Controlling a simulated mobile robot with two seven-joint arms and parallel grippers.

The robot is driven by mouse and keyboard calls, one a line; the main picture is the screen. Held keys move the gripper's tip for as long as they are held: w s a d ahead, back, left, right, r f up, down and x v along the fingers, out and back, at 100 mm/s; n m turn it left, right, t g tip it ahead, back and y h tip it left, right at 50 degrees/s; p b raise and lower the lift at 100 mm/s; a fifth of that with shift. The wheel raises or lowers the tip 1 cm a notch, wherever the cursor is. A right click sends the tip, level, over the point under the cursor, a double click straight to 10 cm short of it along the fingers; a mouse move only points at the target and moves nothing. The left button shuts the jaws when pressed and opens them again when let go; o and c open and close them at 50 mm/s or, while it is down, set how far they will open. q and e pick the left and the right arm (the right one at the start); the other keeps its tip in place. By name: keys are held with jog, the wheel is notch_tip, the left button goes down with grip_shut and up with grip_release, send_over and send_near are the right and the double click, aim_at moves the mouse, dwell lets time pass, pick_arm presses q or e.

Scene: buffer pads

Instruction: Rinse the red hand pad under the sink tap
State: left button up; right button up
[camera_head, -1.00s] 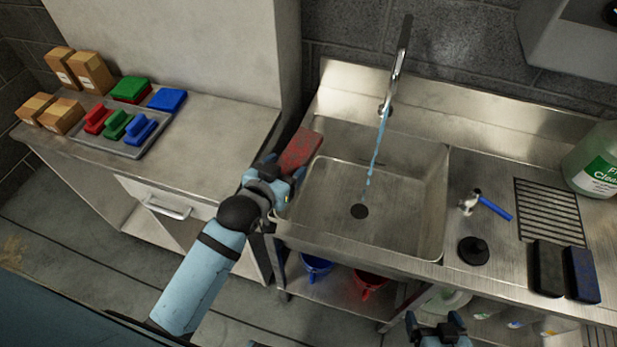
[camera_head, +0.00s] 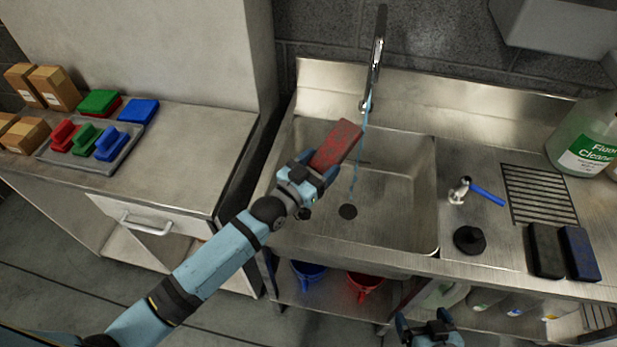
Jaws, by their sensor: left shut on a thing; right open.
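The red hand pad (camera_head: 337,145) is a flat red block with dark patches. My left gripper (camera_head: 318,170) is shut on its near end and holds it over the left part of the sink basin (camera_head: 398,205). The tap (camera_head: 374,70) stands at the back of the sink, and a thin stream of water (camera_head: 358,165) falls from it toward the drain (camera_head: 348,211). The pad's right edge is close to the stream; I cannot tell whether they touch. My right gripper (camera_head: 424,320) is open and empty at the bottom, in front of the sink.
Right of the basin are a blue-handled tool (camera_head: 485,194), a black stopper (camera_head: 469,239), dark pads (camera_head: 546,250), a drain grate (camera_head: 540,195) and a cleaner jug (camera_head: 585,140). The left counter holds a tray (camera_head: 104,165) of coloured handled pads. Buckets (camera_head: 363,286) stand below.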

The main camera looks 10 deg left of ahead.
aim_at(340, 148)
pick_arm(q)
jog(key=x, duration=0.4)
jog(key=b+x, duration=0.1)
jog(key=x, duration=0.1)
jog(key=shift+f, duration=0.3)
jog(key=shift+w+d, duration=0.35)
jog(key=shift+w, duration=0.2)
dwell(0.6)
dwell(0.9)
dwell(1.9)
